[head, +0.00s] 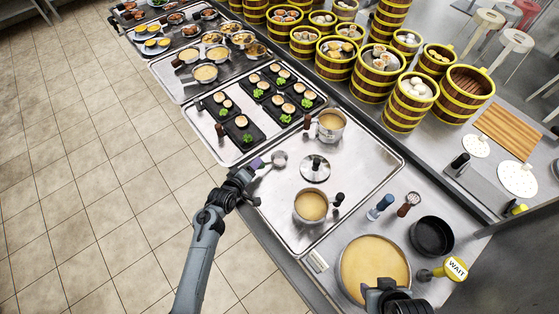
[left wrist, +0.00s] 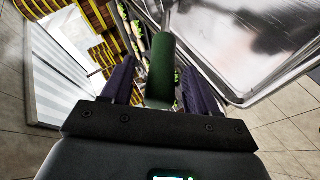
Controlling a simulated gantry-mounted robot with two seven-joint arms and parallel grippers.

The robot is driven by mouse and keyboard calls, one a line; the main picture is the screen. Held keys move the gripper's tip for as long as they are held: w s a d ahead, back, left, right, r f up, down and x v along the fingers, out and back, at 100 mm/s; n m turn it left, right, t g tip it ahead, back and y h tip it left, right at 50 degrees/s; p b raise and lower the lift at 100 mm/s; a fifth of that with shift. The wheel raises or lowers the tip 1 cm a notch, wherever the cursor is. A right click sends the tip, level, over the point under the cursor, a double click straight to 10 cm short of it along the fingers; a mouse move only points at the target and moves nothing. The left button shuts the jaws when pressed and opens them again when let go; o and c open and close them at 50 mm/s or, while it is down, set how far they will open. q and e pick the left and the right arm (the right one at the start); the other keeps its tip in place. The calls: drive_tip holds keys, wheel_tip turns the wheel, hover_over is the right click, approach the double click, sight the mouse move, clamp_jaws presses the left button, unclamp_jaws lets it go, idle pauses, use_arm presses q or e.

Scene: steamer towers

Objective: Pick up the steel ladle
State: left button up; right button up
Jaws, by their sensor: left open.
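The steel ladle (head: 279,158) lies at the left edge of the large metal tray, its bowl on the tray side and its handle toward my left gripper. My left gripper (head: 254,166) is at the handle end. In the left wrist view the dark green handle (left wrist: 161,70) stands between the two purple fingers of my left gripper (left wrist: 161,88), which are apart with gaps on both sides. My right gripper (head: 388,294) is at the bottom of the head view, over the edge of the big soup pan; its fingers are not clear.
The metal tray (head: 360,180) holds two soup pots (head: 311,205) (head: 330,122) and a round lid (head: 315,168). A big pan of yellow soup (head: 373,268) and an empty black pan (head: 431,236) are near the right arm. Bamboo steamers (head: 376,71) stand behind. Tiled floor lies left.

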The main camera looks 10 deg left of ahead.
use_arm(q)
drive_tip(key=shift+w+f, duration=0.2)
drive_tip(key=shift+w, duration=0.1)
clamp_jaws()
drive_tip(key=shift+d+r, duration=0.1)
drive_tip(key=shift+r, duration=0.1)
idle(0.3)
